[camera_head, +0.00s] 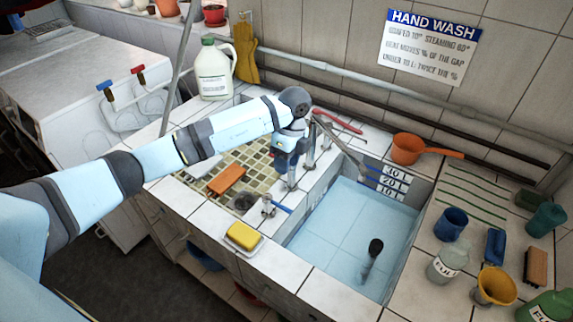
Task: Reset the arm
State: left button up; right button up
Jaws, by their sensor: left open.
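My left arm (232,122) reaches in from the left across the counter. Its wrist bends down above the divider between the tiled drain area and the sink. My left gripper (287,180) points down there, beside the metal taps. It is open, and I see nothing held in it. The fingertips are small and partly confused with the tap fittings behind them. My right gripper is not in view.
The sink (340,222) holds shallow blue water and a dark upright object (373,254). An orange sponge (226,179) and yellow sponge (243,235) lie left. A white jug (213,72) stands behind.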

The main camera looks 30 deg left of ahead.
pick_arm(q)
jog(key=s+d+f+m+g+h, duration=0.1)
jog(key=s+d+f+m+h, duration=0.1)
jog(key=s+d+h, duration=0.35)
jog(key=s+d+f+m+h, duration=0.2)
jog(key=d+h, duration=0.1)
jog(key=d, duration=0.5)
jog(key=s+d+r+n+t+h+p, duration=0.2)
jog(key=s+d+r+t+h, duration=0.4)
jog(key=d+h, duration=0.4)
jog(key=s+a+f+n+t+y, duration=0.3)
jog(key=a+f+n+t+y, duration=0.65)
jog(key=n+t, duration=0.5)
jog(key=s+a+f+n+g+y, duration=0.4)
jog(key=s+a+f+g+y, duration=0.1)
jog(key=s+f, duration=0.4)
jog(key=s+a+g, duration=0.1)
jog(key=s+a, duration=0.1)
jog(key=shift+s+y+p, duration=0.3)
jog(key=shift+s+p, duration=0.05)
jog(key=shift+s, duration=0.05)
